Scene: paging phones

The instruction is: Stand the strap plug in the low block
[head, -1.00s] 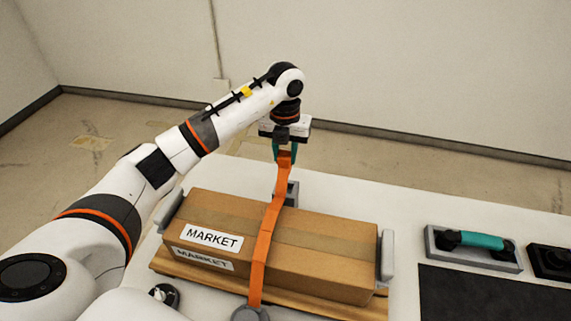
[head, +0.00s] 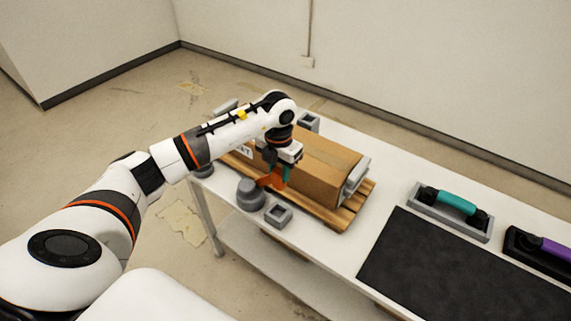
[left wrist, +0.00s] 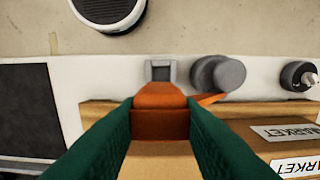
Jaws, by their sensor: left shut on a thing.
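My left gripper (head: 278,173) is shut on the orange strap plug (head: 276,180) at the near side of the cardboard box (head: 327,172). In the left wrist view the plug (left wrist: 161,124) sits between the green fingers. A short orange strap runs from it to the grey reel (head: 251,194). A low grey block with a square opening (head: 278,216) stands on the table next to the reel. The plug is above and behind this block, apart from it. The block also shows just beyond the plug in the left wrist view (left wrist: 161,72). My right gripper is not in view.
The box lies on a wooden pallet (head: 352,212); another grey block (head: 309,122) stands behind it. To the right are a dark mat (head: 440,265), a teal-handled phone in a grey cradle (head: 457,204) and a purple-handled one (head: 545,246). The near table edge is close.

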